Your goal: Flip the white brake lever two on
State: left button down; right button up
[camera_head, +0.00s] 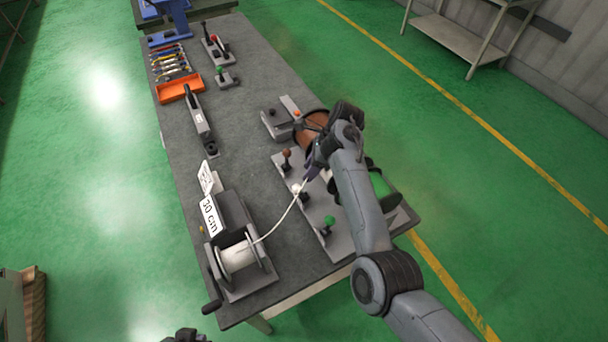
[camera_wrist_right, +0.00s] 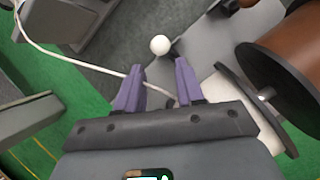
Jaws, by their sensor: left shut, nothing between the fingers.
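The white brake lever's round knob (camera_head: 296,188) stands on the grey lever plate near the table's right edge. In the right wrist view the white knob (camera_wrist_right: 160,44) lies just beyond the fingertips, apart from them. My right gripper (camera_wrist_right: 158,78) is open with two purple fingers apart and nothing clamped between them. In the head view the right gripper (camera_head: 310,172) is just above and right of the white knob, partly hidden by its arm. A dark bit of my left gripper (camera_head: 186,336) shows at the bottom edge, away from the levers.
A brown-knobbed lever (camera_head: 286,153) and a green-knobbed lever (camera_head: 329,220) flank the white one. A white cable (camera_head: 280,222) runs from a spool (camera_head: 238,256) towards the right gripper and passes behind its fingers. A brown spool (camera_wrist_right: 283,78) is close on the right. The table's middle is clear.

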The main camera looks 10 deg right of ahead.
aim_at(300, 192)
jog(key=shift+n, duration=0.3)
jog(key=shift+c, duration=1.1)
jog(key=shift+w+r+n, duration=0.15)
jog(key=shift+r+n, duration=0.1)
jog(key=shift+n, duration=0.35)
jog(key=shift+c, duration=1.3)
jog(key=r+n+t+h, duration=0.1)
jog(key=r+n, duration=0.1)
jog(key=w+r+n+h, duration=0.1)
jog(key=r+n, duration=0.2)
jog(key=w+a+r+n+t, duration=0.1)
jog(key=r+n, duration=0.1)
jog(key=shift+r+n+t+h, duration=0.15)
jog(key=shift+n+t+h, duration=0.15)
jog(key=shift+h, duration=0.1)
grip_shut()
jog(key=s+a+f+n+t+h+b, duration=0.3)
jog(key=s+a+f+n+t+h, duration=0.2)
jog(key=s+a+n, duration=0.9)
jog(key=w+d+f+n, duration=0.2)
jog(key=w+d+f, duration=0.5)
jog(key=f, duration=0.4)
jog(key=shift+w+d, duration=0.35)
jog(key=shift+w, duration=0.35)
